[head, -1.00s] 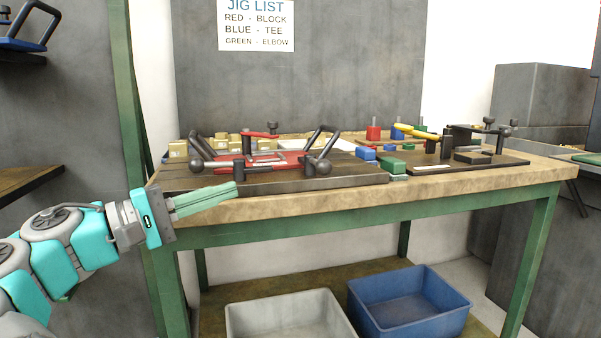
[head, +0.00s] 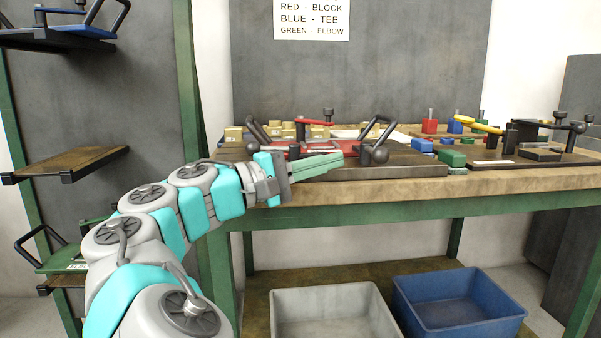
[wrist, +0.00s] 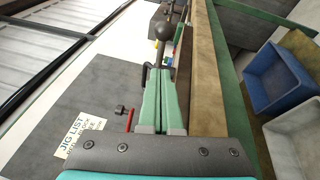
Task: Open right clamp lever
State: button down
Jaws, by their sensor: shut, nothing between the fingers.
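The red jig (head: 345,150) stands on a dark base plate (head: 410,168) on the bench. The right clamp (head: 372,131) is at its right end, with a slanted black bar and a round black knob (head: 380,154) at the front. My gripper hides part of the jig's front.
Blue and green blocks (head: 452,158) sit right of the base plate. A second fixture with a yellow lever (head: 480,126) stands further right. Brass-coloured blocks (head: 233,133) are behind the jig. A grey bin (head: 335,300) and a blue bin (head: 455,300) stand below. The space before the bench is free.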

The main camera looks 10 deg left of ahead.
aim_at(368, 153)
jog(key=shift+s+d+r, duration=0.15)
jog(key=shift+d+r, duration=0.05)
jog(key=shift+d, duration=0.85)
jog(key=shift+s+d+r, duration=0.1)
jog(key=shift+d+r, duration=0.1)
jog(key=shift+d, duration=0.8)
